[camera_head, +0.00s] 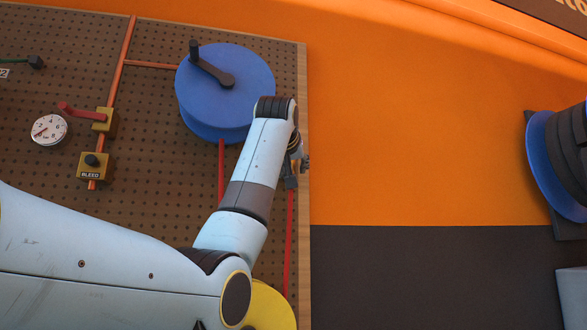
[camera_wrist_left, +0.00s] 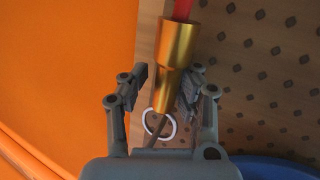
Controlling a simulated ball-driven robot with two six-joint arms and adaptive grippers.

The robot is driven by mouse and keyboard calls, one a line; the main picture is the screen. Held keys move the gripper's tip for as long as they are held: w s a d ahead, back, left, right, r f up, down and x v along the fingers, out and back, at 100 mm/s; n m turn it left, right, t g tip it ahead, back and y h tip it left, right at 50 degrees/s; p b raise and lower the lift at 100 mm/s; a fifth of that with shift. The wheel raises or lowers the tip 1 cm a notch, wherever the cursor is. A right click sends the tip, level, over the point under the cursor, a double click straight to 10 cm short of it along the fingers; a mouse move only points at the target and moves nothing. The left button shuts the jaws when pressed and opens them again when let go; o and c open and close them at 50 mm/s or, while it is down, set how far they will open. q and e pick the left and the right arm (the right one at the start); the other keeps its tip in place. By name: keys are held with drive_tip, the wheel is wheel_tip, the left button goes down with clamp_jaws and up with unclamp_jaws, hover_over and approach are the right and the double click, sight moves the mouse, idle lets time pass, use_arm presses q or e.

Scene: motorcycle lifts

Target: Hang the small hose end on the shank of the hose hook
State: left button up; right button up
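The small hose end, a brass fitting (camera_wrist_left: 176,58) on a red hose (camera_wrist_left: 183,9), is in the left wrist view in front of the pegboard's wooden edge. My left gripper (camera_wrist_left: 164,88) is open, with a finger on each side of the fitting. A gap shows at the left finger; I cannot tell whether the right finger touches. A pale ring (camera_wrist_left: 149,126) and a thin brown rod (camera_wrist_left: 155,128) show below the fitting; how they join is unclear. In the head view my left gripper (camera_head: 293,170) is at the board's right edge, partly hidden by my wrist. I cannot identify the hose hook.
A blue reel (camera_head: 228,75) with a crank stands on the pegboard (camera_head: 70,100). Left are a gauge (camera_head: 49,130), a red lever (camera_head: 82,112) and a BLEED valve (camera_head: 92,168). A yellow round thing (camera_head: 272,305) is low. Orange wall (camera_head: 420,130) is clear right of the board.

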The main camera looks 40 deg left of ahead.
use_arm(q)
drive_tip(key=shift+s, duration=0.15)
drive_tip(key=v, duration=0.7)
drive_tip(key=shift+s+d, duration=0.25)
drive_tip(key=shift+s, duration=0.05)
drive_tip(key=shift+r, duration=0.1)
